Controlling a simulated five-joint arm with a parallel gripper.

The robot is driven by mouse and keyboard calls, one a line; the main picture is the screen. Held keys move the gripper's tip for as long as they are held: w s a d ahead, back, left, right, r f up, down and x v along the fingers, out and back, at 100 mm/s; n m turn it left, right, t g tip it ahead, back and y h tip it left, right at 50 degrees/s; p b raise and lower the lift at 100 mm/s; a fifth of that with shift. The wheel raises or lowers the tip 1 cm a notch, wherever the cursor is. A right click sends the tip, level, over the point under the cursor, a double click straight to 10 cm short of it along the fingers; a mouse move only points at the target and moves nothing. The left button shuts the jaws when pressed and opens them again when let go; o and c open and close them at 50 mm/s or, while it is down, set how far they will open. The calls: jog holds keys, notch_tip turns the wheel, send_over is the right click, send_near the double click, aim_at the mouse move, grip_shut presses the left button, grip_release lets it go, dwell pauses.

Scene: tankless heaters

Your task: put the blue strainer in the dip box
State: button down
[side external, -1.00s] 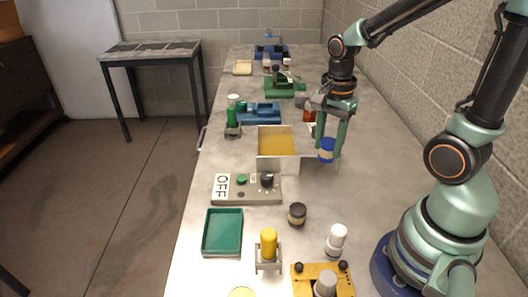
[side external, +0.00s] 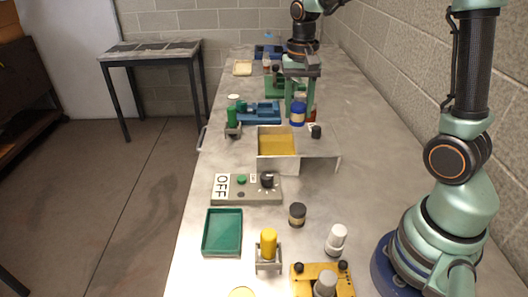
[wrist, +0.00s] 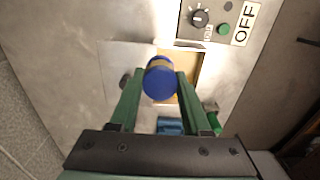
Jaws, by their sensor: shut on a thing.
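The blue strainer (side external: 297,114), a short blue cylinder with a tan band, is held between the fingers of my gripper (side external: 298,104). In the wrist view the strainer (wrist: 159,83) sits between the two green fingertips (wrist: 158,75), its blue end facing the camera. The dip box (side external: 277,166) is a pale open box with a yellow inside, on the bench. In the side view the strainer appears up and right of the box's far edge, apart from it. In the wrist view it covers part of the box opening (wrist: 188,62).
A grey control panel (side external: 247,189) marked OFF stands in front of the box. A green cylinder in a stand (side external: 232,118) and a blue fixture (side external: 262,112) are behind it. A dark knob-like piece (side external: 316,131) is to its right. A green tray (side external: 222,232) lies nearer.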

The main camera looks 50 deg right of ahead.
jog(key=shift+w+d+f+n, duration=0.15)
jog(key=shift+w+f+n, duration=1.35)
jog(key=shift+f, duration=0.95)
jog(key=shift+w+d+f+n, duration=0.2)
jog(key=shift+w+f+n, duration=1.3)
jog(key=shift+f, duration=0.95)
jog(key=shift+w+d+f+n, duration=0.15)
jog(key=shift+w+f+n, duration=1.35)
jog(key=shift+f, duration=0.95)
jog(key=shift+f, duration=0.55)
jog(key=shift+c, duration=1.4)
grip_release()
